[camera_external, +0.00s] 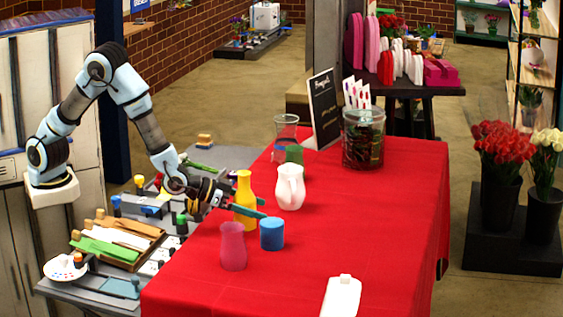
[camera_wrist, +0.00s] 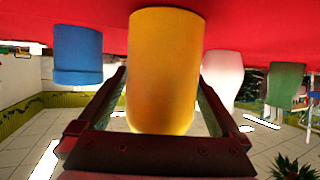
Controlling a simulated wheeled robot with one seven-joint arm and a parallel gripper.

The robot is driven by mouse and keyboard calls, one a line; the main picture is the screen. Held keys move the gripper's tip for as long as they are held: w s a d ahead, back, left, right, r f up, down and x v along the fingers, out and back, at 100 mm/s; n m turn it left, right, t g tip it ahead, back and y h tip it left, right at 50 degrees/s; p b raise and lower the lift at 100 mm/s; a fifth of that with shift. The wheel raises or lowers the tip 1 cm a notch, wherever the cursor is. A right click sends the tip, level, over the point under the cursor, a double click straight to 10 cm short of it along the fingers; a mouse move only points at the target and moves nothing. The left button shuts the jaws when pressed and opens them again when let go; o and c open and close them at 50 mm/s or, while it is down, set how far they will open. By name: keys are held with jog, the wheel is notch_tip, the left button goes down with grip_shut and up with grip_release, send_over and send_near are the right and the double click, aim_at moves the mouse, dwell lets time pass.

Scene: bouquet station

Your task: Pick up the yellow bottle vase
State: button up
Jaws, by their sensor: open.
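The yellow bottle vase (camera_external: 245,188) stands upright on the red table near its left edge. In the wrist view, the yellow vase (camera_wrist: 165,65) fills the middle, upside down in the picture. My gripper (camera_external: 245,210) is at the vase's lower part, reaching in from the left. In the wrist view, the open fingers of my gripper (camera_wrist: 162,80) lie one on each side of the vase, with some room visible beside it. I cannot tell whether either finger touches it.
A blue cup (camera_external: 272,234) stands close to the fingertips, and it shows in the wrist view (camera_wrist: 78,55). A pink vase (camera_external: 232,247) is nearer the front. A white pitcher (camera_external: 290,187) stands just right of the yellow vase. The red table's (camera_external: 385,225) right side is clear.

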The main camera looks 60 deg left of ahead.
grip_shut()
dwell(0.8)
